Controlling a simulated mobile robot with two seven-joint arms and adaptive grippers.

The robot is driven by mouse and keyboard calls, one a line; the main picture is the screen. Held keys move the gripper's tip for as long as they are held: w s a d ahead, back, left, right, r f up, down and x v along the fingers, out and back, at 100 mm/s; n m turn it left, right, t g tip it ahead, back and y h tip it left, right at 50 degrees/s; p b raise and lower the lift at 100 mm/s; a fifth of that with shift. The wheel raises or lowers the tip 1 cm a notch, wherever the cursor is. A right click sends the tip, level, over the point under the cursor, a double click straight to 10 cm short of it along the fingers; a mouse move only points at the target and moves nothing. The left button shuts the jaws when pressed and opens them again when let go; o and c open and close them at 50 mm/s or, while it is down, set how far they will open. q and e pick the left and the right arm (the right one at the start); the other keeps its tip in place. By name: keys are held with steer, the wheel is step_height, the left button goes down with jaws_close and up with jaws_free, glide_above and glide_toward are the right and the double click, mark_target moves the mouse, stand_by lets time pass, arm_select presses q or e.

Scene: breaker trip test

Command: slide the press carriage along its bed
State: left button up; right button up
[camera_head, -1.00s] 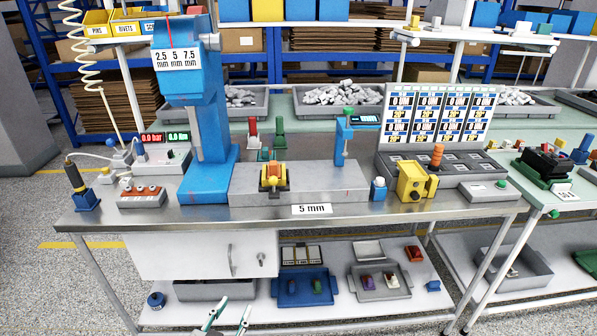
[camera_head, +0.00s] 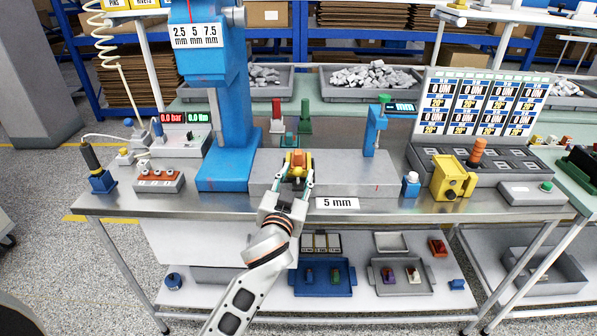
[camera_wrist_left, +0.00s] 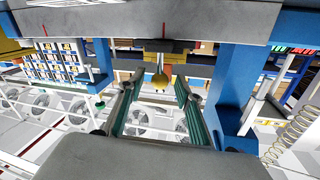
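The press carriage (camera_head: 298,160), a small yellow and orange block with dark sides, sits on the grey bed (camera_head: 350,176) in front of the blue press (camera_head: 233,120). My left gripper (camera_head: 296,178) reaches over the bed's front side with its fingers apart, one to each side of the carriage's near end. In the left wrist view, a yellow rounded knob (camera_wrist_left: 160,81) shows between the two open green-lined fingers, with visible gaps to both; contact is not seen. The grey bed (camera_wrist_left: 225,18) crosses the top of that view. My right gripper is not in view.
A "5 mm" label (camera_head: 337,203) is on the table's front edge. A blue gauge stand (camera_head: 375,130) rises behind the bed's right part. A yellow box (camera_head: 452,180) stands farther right, and a red-buttoned box (camera_head: 158,181) at left. The bed top right of the carriage looks clear.

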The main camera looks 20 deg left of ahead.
arm_select(q)
steer(key=shift+w+a, duration=0.1)
steer(key=shift+w, duration=0.75)
jaws_close()
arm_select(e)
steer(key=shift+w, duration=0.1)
arm_select(q)
steer(key=shift+a, duration=0.1)
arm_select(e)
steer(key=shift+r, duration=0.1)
